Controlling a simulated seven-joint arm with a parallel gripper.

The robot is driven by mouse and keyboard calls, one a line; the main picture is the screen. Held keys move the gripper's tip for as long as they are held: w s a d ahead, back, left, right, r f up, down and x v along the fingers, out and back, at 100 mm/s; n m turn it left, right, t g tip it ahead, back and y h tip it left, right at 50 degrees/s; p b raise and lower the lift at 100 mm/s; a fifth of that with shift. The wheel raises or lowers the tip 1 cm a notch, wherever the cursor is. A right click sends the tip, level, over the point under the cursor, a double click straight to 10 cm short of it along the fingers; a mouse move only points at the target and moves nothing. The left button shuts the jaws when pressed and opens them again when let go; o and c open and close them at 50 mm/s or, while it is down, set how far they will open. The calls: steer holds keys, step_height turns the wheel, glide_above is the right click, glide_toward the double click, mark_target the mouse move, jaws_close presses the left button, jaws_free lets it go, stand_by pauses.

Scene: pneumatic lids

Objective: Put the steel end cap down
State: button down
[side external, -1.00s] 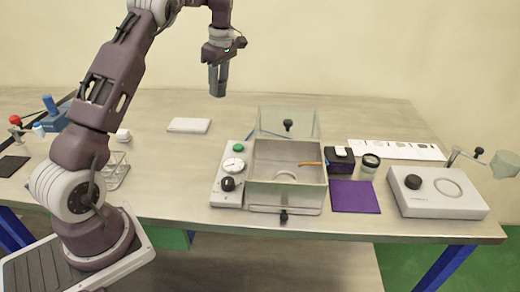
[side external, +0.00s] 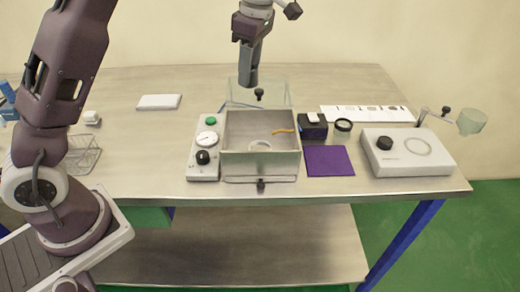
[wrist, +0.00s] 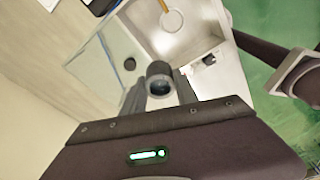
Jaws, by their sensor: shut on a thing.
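In the wrist view my gripper (wrist: 160,92) is shut on a dark, round, hollow-looking piece (wrist: 160,70), which I take to be the steel end cap. The fingers partly hide it, and I cannot make it out in the side external view. The box is open at the top, with a pale ring (side external: 261,145) on its floor. Its clear lid (side external: 240,94) stands raised at the back, with a black knob (side external: 259,94).
A control panel (side external: 198,170) stands left of the box.

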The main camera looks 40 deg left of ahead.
glide_above(260, 139)
steer(key=s+d, duration=0.3)
steer(key=f, duration=0.1)
step_height(260, 139, down, 14)
steer(key=shift+f, duration=0.1)
steer(key=shift+f, duration=0.15)
steer(key=c, duration=0.9)
jaws_free()
steer(key=shift+c, duration=0.2)
